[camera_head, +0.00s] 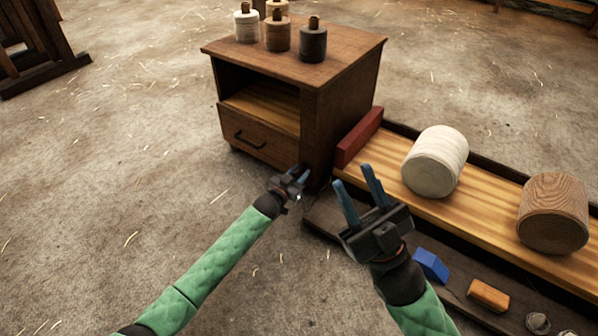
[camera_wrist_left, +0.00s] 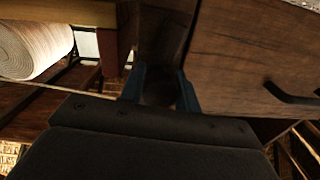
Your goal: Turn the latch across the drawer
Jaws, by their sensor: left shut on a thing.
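A wooden cabinet (camera_head: 345,95) has an open shelf and below it a shut drawer (camera_head: 240,130) with a dark handle (camera_head: 250,141). In the left wrist view the drawer front (camera_wrist_left: 240,55) and handle (camera_wrist_left: 290,97) are at the right. My left gripper (camera_head: 300,174) is at the drawer's lower right side, by the cabinet's front post. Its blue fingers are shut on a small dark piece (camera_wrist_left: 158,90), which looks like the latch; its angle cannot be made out. My right gripper (camera_head: 353,177) is open and empty, to the right of the left one.
Several spools (camera_head: 278,34) stand on the cabinet top. A bench (camera_head: 395,185) at the right bears a red block (camera_head: 358,137), a white roll (camera_head: 435,161) and a wooden roll (camera_head: 553,213). A blue block (camera_head: 431,264) and an orange block (camera_head: 488,295) lie lower down.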

